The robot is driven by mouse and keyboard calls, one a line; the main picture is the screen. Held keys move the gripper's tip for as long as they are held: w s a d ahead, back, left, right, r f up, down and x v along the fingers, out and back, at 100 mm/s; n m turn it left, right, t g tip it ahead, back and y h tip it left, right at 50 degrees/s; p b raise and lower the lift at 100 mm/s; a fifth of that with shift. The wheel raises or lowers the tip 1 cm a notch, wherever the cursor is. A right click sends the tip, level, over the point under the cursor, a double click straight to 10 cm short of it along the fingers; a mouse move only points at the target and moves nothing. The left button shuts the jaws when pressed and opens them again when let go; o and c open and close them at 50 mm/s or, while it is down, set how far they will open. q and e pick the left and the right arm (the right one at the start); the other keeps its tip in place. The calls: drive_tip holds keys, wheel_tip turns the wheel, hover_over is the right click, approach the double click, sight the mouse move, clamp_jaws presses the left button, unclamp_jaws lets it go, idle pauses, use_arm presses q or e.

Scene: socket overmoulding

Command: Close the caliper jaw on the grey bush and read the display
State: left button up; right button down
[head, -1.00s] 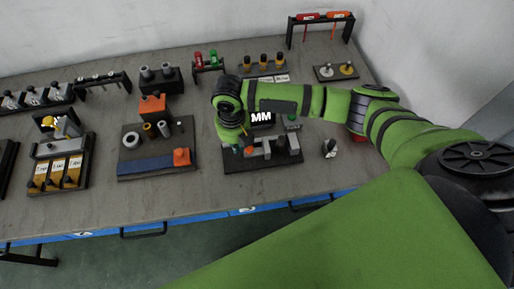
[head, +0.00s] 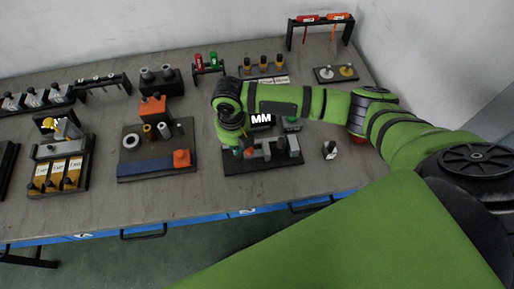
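The caliper stand has a black base (head: 262,167) with grey upright blocks (head: 293,148) and a display (head: 261,119) behind them. The display shows the letters "MM"; I cannot make out a number. My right gripper (head: 239,150) points down at the left end of the stand. Its fingers are small and partly hidden by the wrist, so I cannot tell whether they are open or touching anything. I cannot clearly pick out the grey bush between the jaws. My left gripper is not in view.
Left of the stand, a black board (head: 133,155) carries a ring, small cylinders, a blue strip and an orange block. A small white-and-black item (head: 329,150) stands right of the stand. Racks of parts line the back. Bare table (head: 215,190) runs along the front.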

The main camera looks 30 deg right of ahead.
sight(248, 150)
drive_tip(key=shift+f, duration=0.25)
drive_tip(key=shift+f+b, duration=0.75)
drive_tip(key=shift+f, duration=0.65)
drive_tip(key=shift+s+d+p, duration=0.25)
drive_tip(key=shift+d+p, duration=0.2)
drive_tip(key=shift+d, duration=0.45)
drive_tip(key=shift+s+d+p, duration=0.2)
drive_tip(key=shift+d+p, duration=0.25)
drive_tip(key=shift+d, duration=0.75)
idle(0.6)
drive_tip(key=shift+a, duration=0.2)
drive_tip(key=shift+a, duration=0.3)
drive_tip(key=shift+w, duration=0.1)
